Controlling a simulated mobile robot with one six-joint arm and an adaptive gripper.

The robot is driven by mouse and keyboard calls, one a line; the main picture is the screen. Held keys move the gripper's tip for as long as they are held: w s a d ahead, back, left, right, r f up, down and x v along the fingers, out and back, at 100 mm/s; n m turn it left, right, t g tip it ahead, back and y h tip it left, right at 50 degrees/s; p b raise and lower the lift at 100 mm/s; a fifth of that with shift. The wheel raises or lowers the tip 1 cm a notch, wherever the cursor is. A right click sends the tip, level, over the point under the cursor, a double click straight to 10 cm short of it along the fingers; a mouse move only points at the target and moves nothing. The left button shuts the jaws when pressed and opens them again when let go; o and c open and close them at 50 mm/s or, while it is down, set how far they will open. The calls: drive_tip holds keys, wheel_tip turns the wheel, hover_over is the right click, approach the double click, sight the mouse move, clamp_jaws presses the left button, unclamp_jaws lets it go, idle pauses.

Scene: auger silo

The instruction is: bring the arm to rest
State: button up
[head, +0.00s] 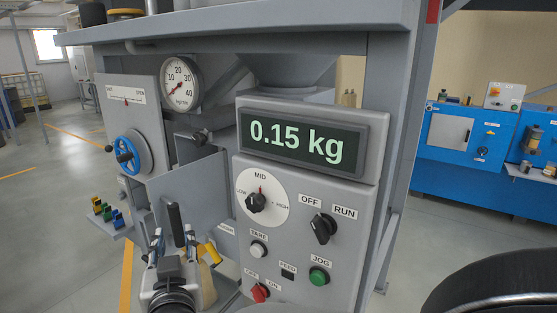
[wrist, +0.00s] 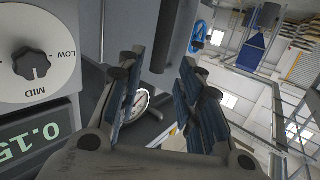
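My gripper (head: 172,250) is low in the head view, left of the grey control panel (head: 300,190). In the wrist view my gripper (wrist: 158,68) has its two dark-padded fingers well apart, with nothing held between them. A dark upright handle (head: 175,222) stands just behind my gripper in the head view; I cannot tell whether they touch. The panel's display (head: 290,137) reads 0.15 kg. The speed dial (head: 257,201) points near MID and also shows at the left of the wrist view (wrist: 31,63).
The panel carries an OFF/RUN switch (head: 323,228), a green JOG button (head: 319,276) and a red switch (head: 260,292). A blue handwheel (head: 131,154) and a round gauge (head: 181,82) are at the left. Blue machines (head: 460,140) stand far right. Floor at left is open.

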drive_tip(key=s+d+f+g+h, duration=0.1)
drive_tip(key=s+d+g, duration=0.15)
drive_tip(key=d, duration=0.65)
drive_tip(key=s+d+f+g, duration=0.1)
drive_tip(key=s+d+g, duration=0.15)
drive_tip(key=d, duration=0.65)
drive_tip(key=s+d+f+m+g+h, duration=0.1)
drive_tip(key=s+d+f+g+h, duration=0.1)
drive_tip(key=s+d, duration=0.6)
drive_tip(key=s+d+f+m+g+h, duration=0.2)
drive_tip(key=s+d+f+g+h, duration=0.1)
drive_tip(key=s+d, duration=0.5)
drive_tip(key=shift+d+f+m+g, duration=0.35)
drive_tip(key=shift+d+g, duration=0.25)
drive_tip(key=shift+d, duration=0.25)
